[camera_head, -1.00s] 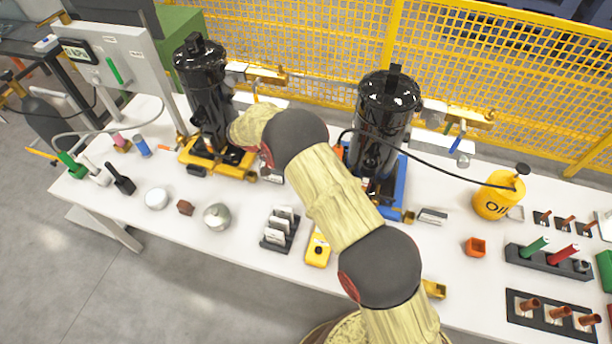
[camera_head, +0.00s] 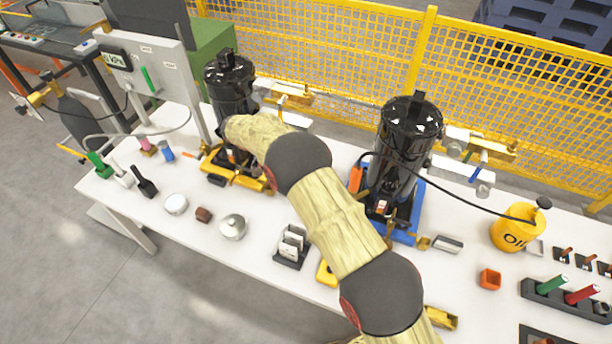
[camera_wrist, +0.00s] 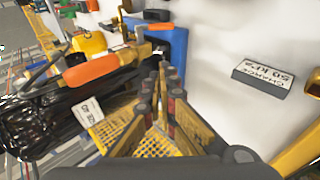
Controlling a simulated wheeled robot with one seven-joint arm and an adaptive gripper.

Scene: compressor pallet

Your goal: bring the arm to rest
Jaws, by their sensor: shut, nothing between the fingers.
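My arm (camera_head: 335,225) reaches up from the bottom of the head view, over the table, and its far end lies in front of the left black compressor (camera_head: 230,85). My gripper is hidden behind the arm there. In the wrist view my gripper (camera_wrist: 166,72) is shut and empty, its fingers together at the tips. Beyond the fingertips, a black compressor lies at the left of the wrist view, with an orange-handled tool (camera_wrist: 92,70) and a blue base (camera_wrist: 168,45). I cannot tell whether the fingers touch anything.
A small rack (camera_head: 291,246), metal bowl (camera_head: 233,227) and orange cup (camera_head: 489,279) stand on the white table (camera_head: 255,258). A yellow mesh fence (camera_head: 340,60) runs behind.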

